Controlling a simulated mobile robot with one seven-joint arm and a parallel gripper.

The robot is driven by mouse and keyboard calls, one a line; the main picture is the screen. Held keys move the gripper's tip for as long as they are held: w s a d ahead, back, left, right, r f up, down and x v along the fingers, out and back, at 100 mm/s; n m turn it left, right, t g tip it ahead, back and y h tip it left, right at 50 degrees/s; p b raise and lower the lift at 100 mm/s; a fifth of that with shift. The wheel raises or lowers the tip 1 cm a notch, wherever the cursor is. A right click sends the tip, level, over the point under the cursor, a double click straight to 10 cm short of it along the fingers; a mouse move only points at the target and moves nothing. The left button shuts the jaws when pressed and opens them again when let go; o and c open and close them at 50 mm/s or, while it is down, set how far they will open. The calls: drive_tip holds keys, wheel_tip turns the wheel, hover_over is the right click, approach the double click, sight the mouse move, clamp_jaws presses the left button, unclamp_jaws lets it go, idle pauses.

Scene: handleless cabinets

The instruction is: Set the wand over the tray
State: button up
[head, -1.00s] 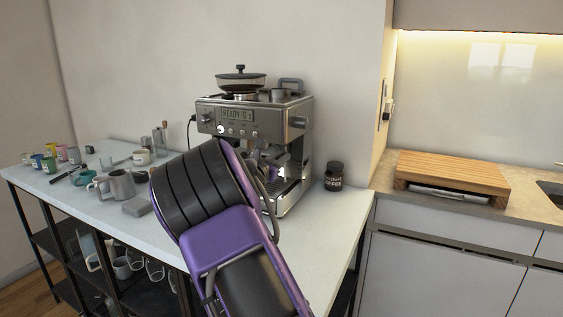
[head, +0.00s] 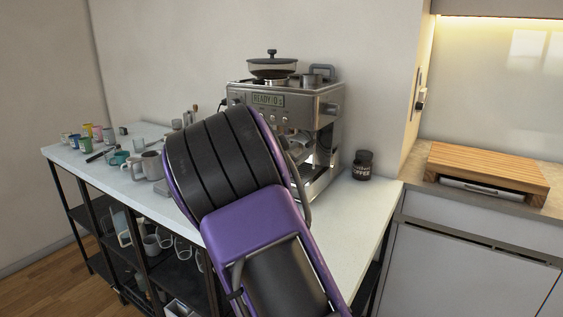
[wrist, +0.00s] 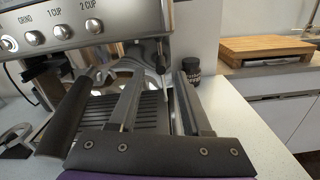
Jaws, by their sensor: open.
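The coffee machine (head: 262,98) stands against the wall. In the wrist view its steam wand (wrist: 161,58) hangs under the body, with a dark upper part and a thin lower end. The wand lines up between my gripper's fingers; I cannot tell how deep it lies between them. The slotted drip tray (wrist: 152,108) lies below, partly hidden by the fingers. My gripper (wrist: 160,82) is open, with one finger over the tray and the other toward its right edge. In the head view my arm hides the gripper and most of the tray.
A dark coffee jar (head: 362,165) stands right of the machine, also in the wrist view (wrist: 274,73). A steel pitcher (head: 152,165) and several cups are at left. The counter's right front (head: 345,215) is clear. A wooden board (head: 488,170) lies farther right.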

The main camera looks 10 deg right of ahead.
drive_tip(key=v, duration=1.1)
drive_tip(key=shift+s+a+p, duration=0.15)
drive_tip(key=shift+p, duration=0.2)
